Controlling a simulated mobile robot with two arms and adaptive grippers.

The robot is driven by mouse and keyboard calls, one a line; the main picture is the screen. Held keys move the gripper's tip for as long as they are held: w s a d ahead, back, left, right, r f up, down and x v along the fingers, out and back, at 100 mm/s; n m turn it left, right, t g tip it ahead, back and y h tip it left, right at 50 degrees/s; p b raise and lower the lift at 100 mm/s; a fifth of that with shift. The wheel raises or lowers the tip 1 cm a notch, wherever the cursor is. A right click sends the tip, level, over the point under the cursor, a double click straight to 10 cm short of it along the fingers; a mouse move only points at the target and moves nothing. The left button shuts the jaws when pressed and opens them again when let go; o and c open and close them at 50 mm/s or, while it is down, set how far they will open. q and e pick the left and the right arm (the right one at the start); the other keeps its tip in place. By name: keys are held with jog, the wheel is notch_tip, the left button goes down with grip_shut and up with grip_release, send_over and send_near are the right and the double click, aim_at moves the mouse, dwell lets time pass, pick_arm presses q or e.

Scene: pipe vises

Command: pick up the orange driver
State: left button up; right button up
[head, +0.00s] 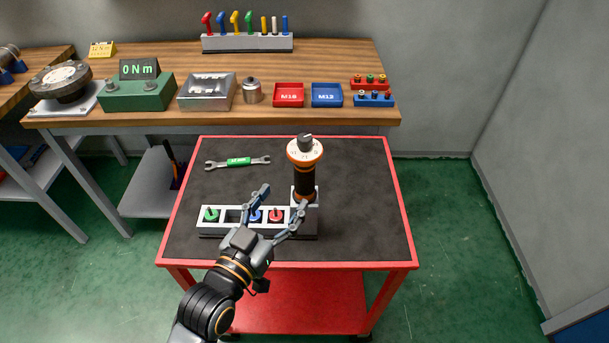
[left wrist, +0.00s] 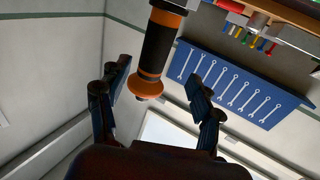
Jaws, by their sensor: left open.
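The orange driver (head: 304,180) has a black grip with orange bands and a round dial head on top. It stands upright in the right end of a white holder block (head: 225,222) on the red cart. It also shows in the left wrist view (left wrist: 157,50), between and beyond the fingers. My left gripper (head: 283,200) is open, with its fingers spread just left of and in front of the driver. In the left wrist view the gripper (left wrist: 158,95) has nothing clamped in it. My right gripper is not in view.
The holder also carries green, blue and red pieces beside the driver. A green-labelled wrench (head: 238,162) lies behind on the dark cart top (head: 365,200). The cart top's right side is clear. A wooden workbench (head: 330,60) with trays and tools stands behind.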

aim_at(299, 180)
pick_arm(q)
jog(key=x, duration=0.3)
jog(key=shift+w+d, duration=0.25)
jog(key=shift+w, duration=0.1)
jog(key=p+x, duration=0.1)
jog(key=x, duration=0.4)
jog(key=shift+s+d+p, duration=0.2)
jog(key=shift+d+p, duration=0.05)
jog(key=shift+p, duration=0.1)
jog(key=shift+a, duration=0.1)
jog(key=shift+c, duration=0.9)
grip_shut()
jog(key=shift+r, duration=0.15)
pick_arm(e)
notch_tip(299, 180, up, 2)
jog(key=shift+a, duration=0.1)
